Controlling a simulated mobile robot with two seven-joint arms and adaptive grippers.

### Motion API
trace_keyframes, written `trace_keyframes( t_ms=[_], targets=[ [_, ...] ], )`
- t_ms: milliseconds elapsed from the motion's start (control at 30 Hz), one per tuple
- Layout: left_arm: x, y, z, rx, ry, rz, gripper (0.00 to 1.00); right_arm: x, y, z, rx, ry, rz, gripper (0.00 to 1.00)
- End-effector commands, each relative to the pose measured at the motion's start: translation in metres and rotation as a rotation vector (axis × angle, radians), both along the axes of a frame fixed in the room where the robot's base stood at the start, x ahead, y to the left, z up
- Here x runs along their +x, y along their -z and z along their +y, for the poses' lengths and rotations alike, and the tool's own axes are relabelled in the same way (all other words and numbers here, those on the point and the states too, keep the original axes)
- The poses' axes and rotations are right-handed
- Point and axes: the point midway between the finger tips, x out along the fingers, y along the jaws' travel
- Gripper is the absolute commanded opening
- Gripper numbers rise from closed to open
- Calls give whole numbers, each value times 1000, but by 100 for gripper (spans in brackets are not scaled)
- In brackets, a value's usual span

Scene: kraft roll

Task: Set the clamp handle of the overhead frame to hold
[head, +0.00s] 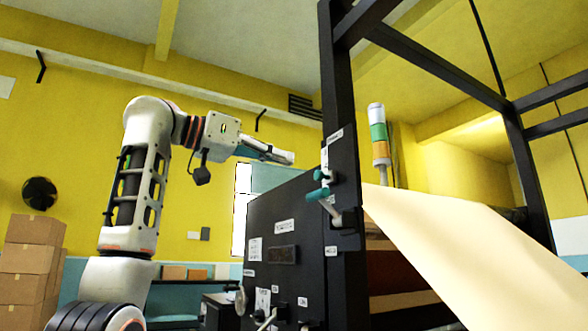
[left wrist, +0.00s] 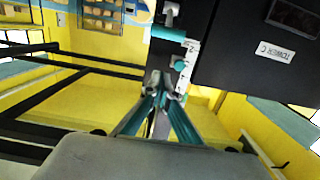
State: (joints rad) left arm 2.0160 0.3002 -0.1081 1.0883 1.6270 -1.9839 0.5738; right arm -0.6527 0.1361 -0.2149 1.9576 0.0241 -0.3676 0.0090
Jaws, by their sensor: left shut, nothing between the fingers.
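The overhead frame (head: 341,130) is black, and its near post rises right of centre in the head view. A clamp handle with a teal grip (head: 317,194) and a silver rod sits on this post; a smaller teal-ended part is just above it. In the left wrist view, a teal grip (left wrist: 166,34) shows on the frame beyond the fingertips. I cannot tell which marked setting the handle is at. My left gripper (head: 291,158) is shut and empty, up and left of the handle, apart from it. It also shows in the left wrist view (left wrist: 160,90). My right gripper is not in view.
A black machine cabinet (head: 272,232) with labels stands below the gripper. A wide sheet of pale paper (head: 480,255) slopes down at right. A signal light (head: 378,140) stands behind the post. Stacked boxes (head: 30,262) are far left. The air left of the post is free.

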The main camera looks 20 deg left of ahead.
Motion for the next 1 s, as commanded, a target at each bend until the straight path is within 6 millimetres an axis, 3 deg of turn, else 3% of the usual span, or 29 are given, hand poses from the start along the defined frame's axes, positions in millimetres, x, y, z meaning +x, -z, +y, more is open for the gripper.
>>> trace_keyframes(
  t_ms=[467, 700, 1000],
  targets=[
    [70, 5, -56, 1, 3, 3, 0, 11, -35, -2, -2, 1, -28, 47],
    [63, 36, -48, 0, 0, 1, 0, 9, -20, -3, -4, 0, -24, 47],
    [58, 44, -45, 1, 0, 1, 0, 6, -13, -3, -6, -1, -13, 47]
  ],
)
